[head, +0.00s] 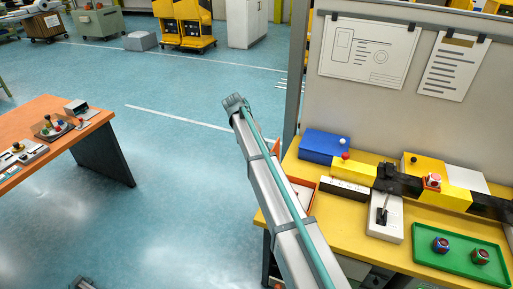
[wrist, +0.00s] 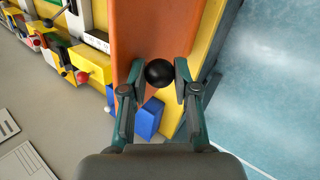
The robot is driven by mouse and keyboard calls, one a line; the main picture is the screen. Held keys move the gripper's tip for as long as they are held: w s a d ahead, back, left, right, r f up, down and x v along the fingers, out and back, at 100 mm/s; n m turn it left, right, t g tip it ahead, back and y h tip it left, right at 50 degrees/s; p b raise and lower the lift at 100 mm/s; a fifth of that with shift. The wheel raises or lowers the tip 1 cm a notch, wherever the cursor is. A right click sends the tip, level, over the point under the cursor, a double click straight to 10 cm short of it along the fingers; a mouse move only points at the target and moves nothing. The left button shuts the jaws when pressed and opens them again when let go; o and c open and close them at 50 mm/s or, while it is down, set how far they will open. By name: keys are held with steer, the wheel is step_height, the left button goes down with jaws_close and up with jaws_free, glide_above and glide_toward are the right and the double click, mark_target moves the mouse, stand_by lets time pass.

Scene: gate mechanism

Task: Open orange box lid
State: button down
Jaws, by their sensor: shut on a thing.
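In the wrist view my gripper (wrist: 159,76) is closed around a round black knob (wrist: 159,72), with one finger on each side. Behind the knob is a flat orange panel (wrist: 150,25), which looks like the orange box lid. In the head view my arm hides the gripper and most of the orange box (head: 310,184). A bit of its orange rim and a pale inside show to the right of the arm. A small orange piece (head: 276,147) shows higher up, beside the arm; it may be the lid, raised. The lid's exact angle is hidden.
A blue box (head: 324,146) with small balls near it stands behind the orange box on the yellow table (head: 405,247). A white switch box (head: 386,218), a yellow-black barrier (head: 440,190) and a green tray (head: 463,252) are to the right.

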steer(key=shift+s+d+f, duration=0.15)
steer(key=shift+s+f, duration=0.3)
steer(key=c, duration=0.9)
jaws_free()
steer(key=shift+w+f, duration=0.1)
steer(key=shift+o, duration=0.2)
steer(key=shift+w, duration=0.1)
steer(key=shift+w+r, duration=0.15)
steer(key=shift+r, duration=0.2)
